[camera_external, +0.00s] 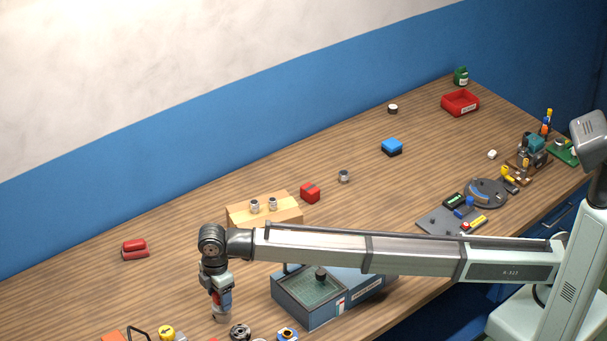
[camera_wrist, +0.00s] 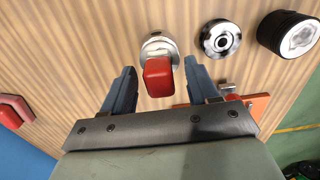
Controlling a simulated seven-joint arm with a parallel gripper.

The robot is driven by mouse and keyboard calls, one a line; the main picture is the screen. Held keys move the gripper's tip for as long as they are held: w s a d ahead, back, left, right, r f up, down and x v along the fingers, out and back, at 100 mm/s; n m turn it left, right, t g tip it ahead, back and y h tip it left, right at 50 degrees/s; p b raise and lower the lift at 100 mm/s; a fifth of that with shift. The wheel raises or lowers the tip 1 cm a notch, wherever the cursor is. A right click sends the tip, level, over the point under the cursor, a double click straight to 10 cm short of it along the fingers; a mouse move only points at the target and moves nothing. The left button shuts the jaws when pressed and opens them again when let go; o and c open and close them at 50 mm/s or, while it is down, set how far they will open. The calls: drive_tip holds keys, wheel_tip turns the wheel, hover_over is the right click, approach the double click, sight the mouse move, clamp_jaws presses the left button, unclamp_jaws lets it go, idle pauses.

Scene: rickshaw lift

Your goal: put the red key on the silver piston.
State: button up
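The red key (camera_wrist: 158,77) is a small red block between my gripper's fingers in the wrist view. It overlaps the silver piston (camera_wrist: 157,43), a round metal piece whose near side it hides. It looks set on the piston, but I cannot tell whether they touch. My gripper (camera_wrist: 159,63) is open, with a visible gap on each side of the key. In the external view my gripper (camera_external: 220,304) points down at the table's near left, close above a silver cylinder (camera_external: 221,316); a bit of red shows beside the fingers.
A silver ring (camera_wrist: 220,39) and a black cylinder (camera_wrist: 289,34) stand to the right in the wrist view. A red case (camera_external: 134,249) lies at left. A blue-grey box (camera_external: 345,301) and a wooden block (camera_external: 240,216) with silver cylinders stand right of my gripper.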

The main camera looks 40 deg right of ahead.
wheel_tip(320, 180, up, 12)
drive_tip(key=shift+r, duration=0.15)
idle(0.6)
idle(0.5)
